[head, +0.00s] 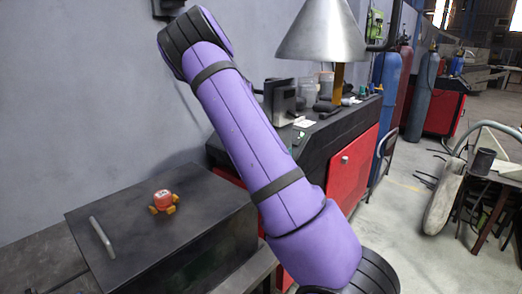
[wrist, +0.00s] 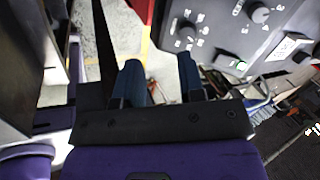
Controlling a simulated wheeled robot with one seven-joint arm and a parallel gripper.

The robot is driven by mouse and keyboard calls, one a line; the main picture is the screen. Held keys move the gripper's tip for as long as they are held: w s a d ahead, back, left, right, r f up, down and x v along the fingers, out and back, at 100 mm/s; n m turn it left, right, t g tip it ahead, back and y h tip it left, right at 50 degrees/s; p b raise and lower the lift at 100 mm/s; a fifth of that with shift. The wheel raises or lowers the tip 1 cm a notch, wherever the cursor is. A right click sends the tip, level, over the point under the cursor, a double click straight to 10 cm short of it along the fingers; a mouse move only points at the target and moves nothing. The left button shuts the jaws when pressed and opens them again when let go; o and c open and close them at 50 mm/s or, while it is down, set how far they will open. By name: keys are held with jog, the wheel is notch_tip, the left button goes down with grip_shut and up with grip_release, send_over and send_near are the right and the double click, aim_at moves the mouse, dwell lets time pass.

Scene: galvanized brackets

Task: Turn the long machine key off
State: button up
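In the wrist view, a dark control panel fills the upper right. I cannot tell which of these is the long machine key. My gripper (wrist: 160,74) is open and empty, with its two blue-grey fingers apart. In the picture the panel lies above and to the right of the fingers; the distance is unclear. My gripper is not seen in the head view.
A dark box (head: 150,250) with a bar handle (head: 101,237) bears a red and orange object (head: 163,201). A black bench (head: 330,128) with red doors (head: 352,165) stands behind my purple arm. Gas cylinders (head: 420,95) stand farther back.

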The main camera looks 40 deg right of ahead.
jog(key=w+d+f+m+h, duration=0.1)
jog(key=w+d+f, duration=0.1)
jog(key=d+f, duration=0.2)
jog(key=w+d+f+m+h, duration=0.1)
jog(key=w+d+f+m, duration=0.1)
jog(key=w+d+f, duration=0.1)
jog(key=w+d+f+m+h, duration=0.1)
jog(key=w+d+f, duration=0.1)
jog(key=d+f, duration=0.3)
jog(key=shift+w+d+f+g, duration=0.1)
jog(key=shift+w+f+g, duration=0.1)
jog(key=shift+f, duration=0.2)
jog(key=shift+w+d+f+g, duration=0.1)
jog(key=shift+f+g, duration=0.1)
jog(key=shift+f, duration=0.2)
jog(key=shift+s, duration=0.1)
grip_shut()
